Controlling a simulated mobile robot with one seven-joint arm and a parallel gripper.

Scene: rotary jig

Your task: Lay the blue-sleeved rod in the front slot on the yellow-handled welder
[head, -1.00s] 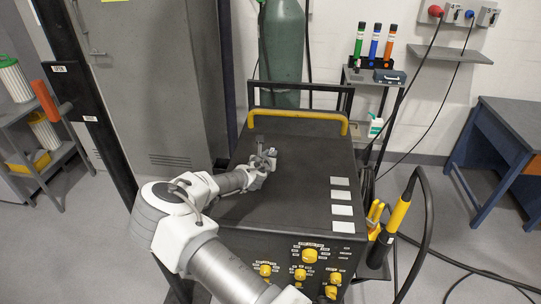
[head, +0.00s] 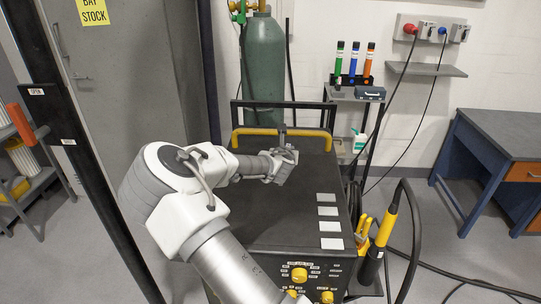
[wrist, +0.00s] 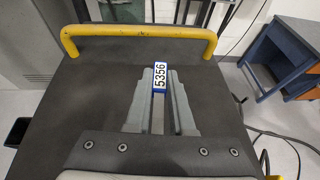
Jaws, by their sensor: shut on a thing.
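The welder (head: 270,185) has a dark flat top and a yellow handle (head: 262,131) across its far edge; the handle also spans the wrist view (wrist: 140,32). My gripper (head: 284,158) is over the far part of the top. In the wrist view its two grey fingers (wrist: 160,100) are shut on a small piece with a white "5356" label (wrist: 159,76) and a blue edge, which looks like the blue-sleeved rod's end. The rod's full length is hidden. Several pale plates line the top's right side; the front one (head: 332,243) is nearest the knob panel. No slot shape is clear.
A torch with a yellow grip (head: 387,225) and a black cable stand at the welder's right. A blue workbench (head: 490,150) is at right. The top's middle is clear.

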